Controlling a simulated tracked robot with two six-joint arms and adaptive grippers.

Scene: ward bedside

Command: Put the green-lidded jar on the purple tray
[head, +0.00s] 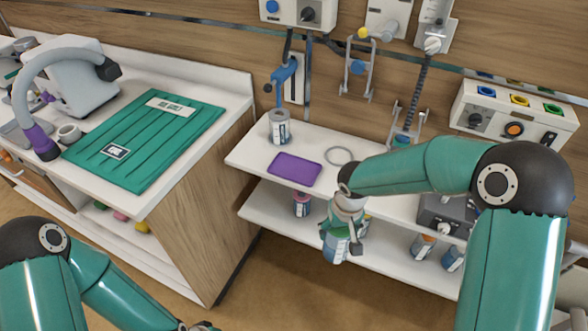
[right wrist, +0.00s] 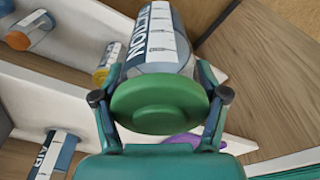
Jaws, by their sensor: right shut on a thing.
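The green-lidded jar (head: 336,248) is held in my right gripper (head: 342,232), in front of the shelf unit. In the right wrist view its green lid (right wrist: 160,104) faces the camera, and the fingers close on both sides of the jar. Its white and blue label shows past the lid. The purple tray (head: 294,169) lies flat and empty on the white upper shelf, left of and beyond the jar. A purple sliver (right wrist: 183,139) shows behind the lid in the right wrist view. Only a bit of my left gripper (head: 202,326) shows at the bottom edge; its fingers are hidden.
A grey jar (head: 279,127) stands behind the tray, and a grey ring (head: 342,156) lies right of it. Several jars, including a pink-lidded one (head: 301,204), stand on the lower shelf. A counter with a green mat (head: 150,135) stands left.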

